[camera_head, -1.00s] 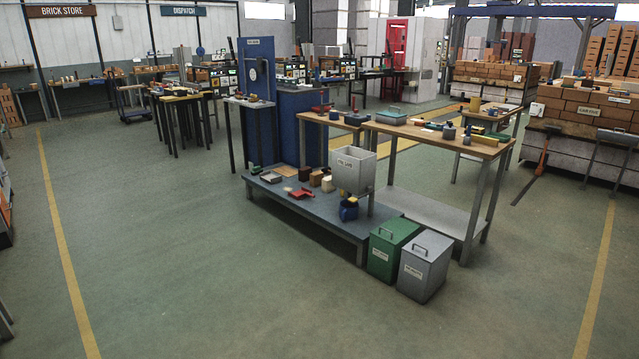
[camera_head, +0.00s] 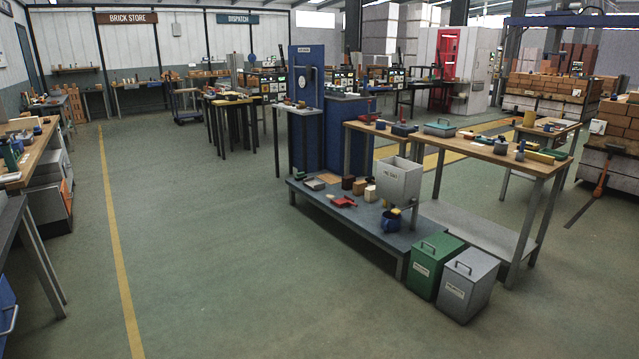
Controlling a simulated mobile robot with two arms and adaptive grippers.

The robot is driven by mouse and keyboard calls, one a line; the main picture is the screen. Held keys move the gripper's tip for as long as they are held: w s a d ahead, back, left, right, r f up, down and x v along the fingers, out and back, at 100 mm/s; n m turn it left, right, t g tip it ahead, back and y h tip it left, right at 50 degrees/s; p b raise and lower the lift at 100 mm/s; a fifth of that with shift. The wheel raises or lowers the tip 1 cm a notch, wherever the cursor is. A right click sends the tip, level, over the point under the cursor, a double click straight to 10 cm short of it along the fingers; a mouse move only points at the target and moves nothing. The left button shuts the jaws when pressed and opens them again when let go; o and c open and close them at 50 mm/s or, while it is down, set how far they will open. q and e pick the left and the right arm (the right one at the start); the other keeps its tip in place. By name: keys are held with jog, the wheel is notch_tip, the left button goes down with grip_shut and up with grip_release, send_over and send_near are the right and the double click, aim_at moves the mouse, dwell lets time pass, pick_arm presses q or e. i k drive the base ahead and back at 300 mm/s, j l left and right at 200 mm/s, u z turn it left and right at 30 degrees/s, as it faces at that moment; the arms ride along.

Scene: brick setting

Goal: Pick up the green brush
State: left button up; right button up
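I cannot make out a green brush for certain. Small green items show in several places: a green thing (camera_head: 9,156) on the left workbench, a green flat piece (camera_head: 541,156) on the long wooden table, and a small dark green item (camera_head: 297,173) at the far end of the low grey platform. They are too small to tell what they are. Neither of my grippers is in view.
The low platform (camera_head: 345,221) holds a red dustpan-like item (camera_head: 344,202), blocks and a grey hopper (camera_head: 399,182). A green bin (camera_head: 434,267) and a grey bin (camera_head: 467,287) stand before it. The floor (camera_head: 230,240) left of it is clear.

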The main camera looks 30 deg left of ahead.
aim_at(301, 176)
jog(key=i+j+u, duration=0.4)
jog(key=i+u, duration=0.75)
jog(key=i, duration=0.15)
jog(key=i+l+u, duration=0.1)
jog(key=i+u, duration=0.3)
jog(key=i+l+u, duration=0.1)
jog(key=i+u, duration=0.35)
jog(key=i, duration=1.4)
jog(key=i+l+z, duration=0.1)
jog(key=i+z, duration=0.25)
jog(key=i, duration=0.25)
jog(key=i+z, duration=0.35)
jog(key=i, duration=0.25)
jog(key=i+j+z, duration=0.4)
jog(key=i, duration=0.2)
jog(key=l, duration=0.1)
